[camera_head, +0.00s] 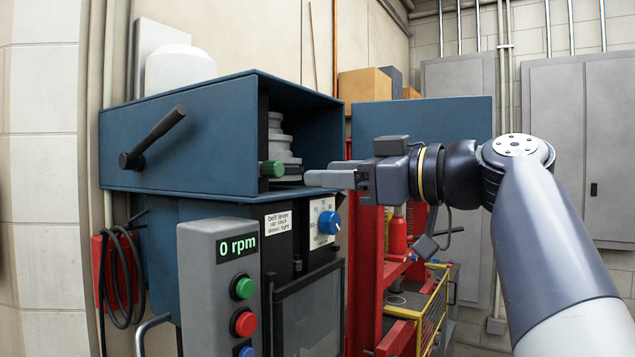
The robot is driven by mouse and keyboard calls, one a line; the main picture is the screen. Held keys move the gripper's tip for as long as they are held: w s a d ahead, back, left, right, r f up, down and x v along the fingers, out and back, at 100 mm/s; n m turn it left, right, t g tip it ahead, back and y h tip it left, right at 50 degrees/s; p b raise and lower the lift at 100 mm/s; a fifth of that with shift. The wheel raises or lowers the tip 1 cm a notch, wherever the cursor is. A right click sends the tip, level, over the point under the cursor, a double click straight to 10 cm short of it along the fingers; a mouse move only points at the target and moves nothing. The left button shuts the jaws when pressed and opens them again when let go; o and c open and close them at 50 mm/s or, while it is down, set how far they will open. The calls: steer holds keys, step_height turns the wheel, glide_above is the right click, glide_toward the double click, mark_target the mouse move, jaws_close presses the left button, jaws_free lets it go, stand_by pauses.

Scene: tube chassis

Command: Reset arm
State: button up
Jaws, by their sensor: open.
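My gripper (318,179) is at the end of my arm, which reaches in from the right. It is open and nothing shows between its fingers. Its fingertips point left, in front of the right side of the blue machine housing (180,140). A green knob (272,169) at the housing's opening is a little left of the fingertips, with a visible gap in the picture. A stepped grey pulley (281,140) stands inside the opening, behind the knob.
A black lever (155,137) sticks out of the housing's left face. A grey control box (220,285) reads 0 rpm and has green, red and blue buttons. Grey cabinets (580,135) stand behind.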

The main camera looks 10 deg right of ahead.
mark_target(280, 169)
steer(key=p+x, duration=0.3)
steer(key=x, duration=0.7)
steer(key=shift+w+a, duration=0.2)
steer(key=shift+a, duration=0.05)
steer(key=shift+r+p, duration=0.3)
steer(key=shift+p, duration=0.1)
